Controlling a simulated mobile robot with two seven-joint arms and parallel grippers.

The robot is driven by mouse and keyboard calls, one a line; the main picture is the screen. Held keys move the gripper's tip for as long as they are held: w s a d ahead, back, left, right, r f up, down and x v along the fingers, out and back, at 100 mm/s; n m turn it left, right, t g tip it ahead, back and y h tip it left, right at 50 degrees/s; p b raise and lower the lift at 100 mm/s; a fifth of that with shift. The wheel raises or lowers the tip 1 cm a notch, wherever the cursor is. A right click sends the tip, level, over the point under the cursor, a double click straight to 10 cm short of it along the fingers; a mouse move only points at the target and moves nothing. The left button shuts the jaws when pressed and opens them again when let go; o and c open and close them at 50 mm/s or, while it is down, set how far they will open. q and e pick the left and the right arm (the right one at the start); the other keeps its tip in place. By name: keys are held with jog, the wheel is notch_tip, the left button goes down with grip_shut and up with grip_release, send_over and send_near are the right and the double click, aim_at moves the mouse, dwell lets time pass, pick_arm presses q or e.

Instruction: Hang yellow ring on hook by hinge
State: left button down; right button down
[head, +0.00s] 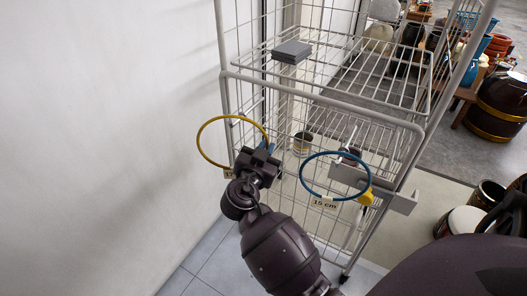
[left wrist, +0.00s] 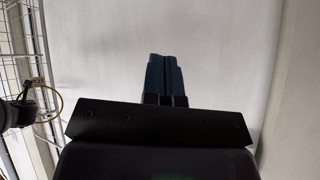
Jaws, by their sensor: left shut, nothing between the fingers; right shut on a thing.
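The yellow ring (head: 201,140) is a thin hoop with a small paper tag, held up beside the left edge of the wire rack. My right gripper (head: 264,150) is shut on the ring's lower right side. In the left wrist view the ring (left wrist: 61,101) shows at the far left, by the dark right gripper. My left gripper (left wrist: 167,58) has its blue fingers shut and empty before a pale wall; it is out of the head view. The hook and hinge are not clearly visible; a grey metal bracket (head: 401,204) sits on the rack's front right.
A blue ring (head: 303,176) tagged "15 cm" is at the rack's front, close to the right gripper's right. The white wire rack (head: 300,92) carries grey blocks (head: 291,51). A plain wall (head: 100,130) stands left. Drums (head: 503,100) and pots stand at right.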

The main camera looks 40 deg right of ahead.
pick_arm(q)
jog(key=shift+w+d+b, duration=0.15)
jog(key=shift+w+b, duration=0.1)
jog(key=shift+b, duration=0.4)
pick_arm(e)
jog(key=d, duration=0.1)
jog(key=w+d+f, duration=0.1)
jog(key=shift+d+f, duration=0.3)
jog(key=shift+d, duration=0.1)
pick_arm(q)
jog(key=shift+f, duration=0.1)
jog(key=shift+s, duration=0.1)
pick_arm(e)
jog(key=c, duration=1.1)
grip_release()
jog(key=shift+c, duration=0.2)
jog(key=shift+a, duration=0.1)
jog(key=v, duration=1)
jog(key=shift+s+a, duration=0.2)
